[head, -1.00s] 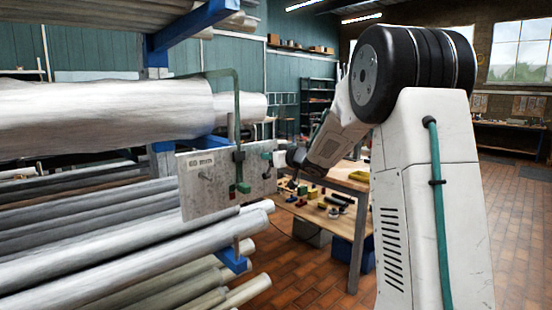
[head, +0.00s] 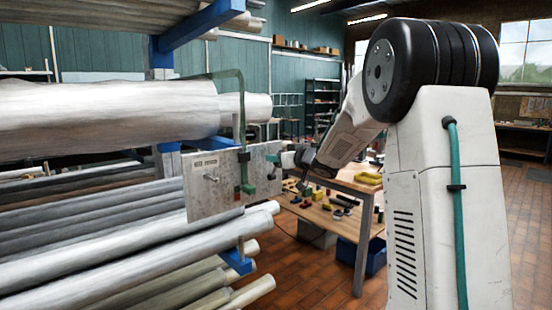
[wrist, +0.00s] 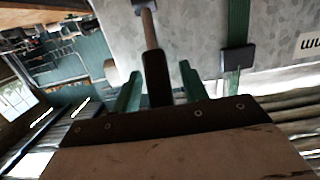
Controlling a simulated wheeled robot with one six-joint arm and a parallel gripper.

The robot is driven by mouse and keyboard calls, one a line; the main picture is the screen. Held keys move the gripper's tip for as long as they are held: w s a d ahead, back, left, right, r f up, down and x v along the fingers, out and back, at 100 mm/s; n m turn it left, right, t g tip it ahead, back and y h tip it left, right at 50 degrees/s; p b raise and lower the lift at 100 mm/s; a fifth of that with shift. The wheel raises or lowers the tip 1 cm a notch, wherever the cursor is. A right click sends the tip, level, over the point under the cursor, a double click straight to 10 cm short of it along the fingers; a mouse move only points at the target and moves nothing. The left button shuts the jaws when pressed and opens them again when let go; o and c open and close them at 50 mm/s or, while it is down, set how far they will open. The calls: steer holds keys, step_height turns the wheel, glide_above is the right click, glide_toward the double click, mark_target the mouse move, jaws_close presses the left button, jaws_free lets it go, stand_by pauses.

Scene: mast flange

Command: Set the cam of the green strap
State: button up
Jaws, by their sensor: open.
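A grey metal plate (head: 215,200) with a white label stands at the pipe rack. The green strap (head: 241,110) loops over a pale pipe and down the plate's face to a green fitting (head: 248,189). In the wrist view the strap (wrist: 238,20) enters a dark buckle (wrist: 237,58), with a short green end below. My gripper (head: 277,160) is at the plate's right side, open. Its green fingers in the wrist view (wrist: 160,78) stand either side of a dark-gripped lever (wrist: 149,30) pivoted on the plate. Whether they touch it I cannot tell. The buckle lies right of the fingers.
Long pipes (head: 90,235) fill the rack (head: 170,165) on the left, close around the plate. A wooden workbench (head: 340,225) with several small parts stands behind my gripper. Brick floor (head: 310,285) is open in front of it.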

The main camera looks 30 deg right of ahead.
steer(key=f+v, duration=0.1)
steer(key=v, duration=0.5)
steer(key=shift+s+r, duration=0.15)
steer(key=shift+r, duration=0.35)
steer(key=shift+f, duration=0.15)
steer(key=c, duration=0.8)
steer(key=shift+a+f+n, duration=0.1)
steer(key=shift+f+n, duration=0.25)
steer(key=shift+n, duration=0.15)
jaws_close()
steer(key=s+d+f+n+t+y, duration=0.1)
steer(key=s+d+f+n+t, duration=0.1)
steer(key=s+f+n+t, duration=1.1)
steer(key=w+a+r+n+g, duration=0.1)
steer(key=w+r+n+g, duration=0.1)
steer(key=w+r, duration=0.3)
steer(key=w+a+r+n+g, duration=0.1)
steer(key=w+r, duration=0.4)
steer(key=w, duration=0.5)
steer(key=shift+r+n+g, duration=0.25)
steer(key=shift+n+g, duration=0.25)
steer(key=shift+g, duration=0.7)
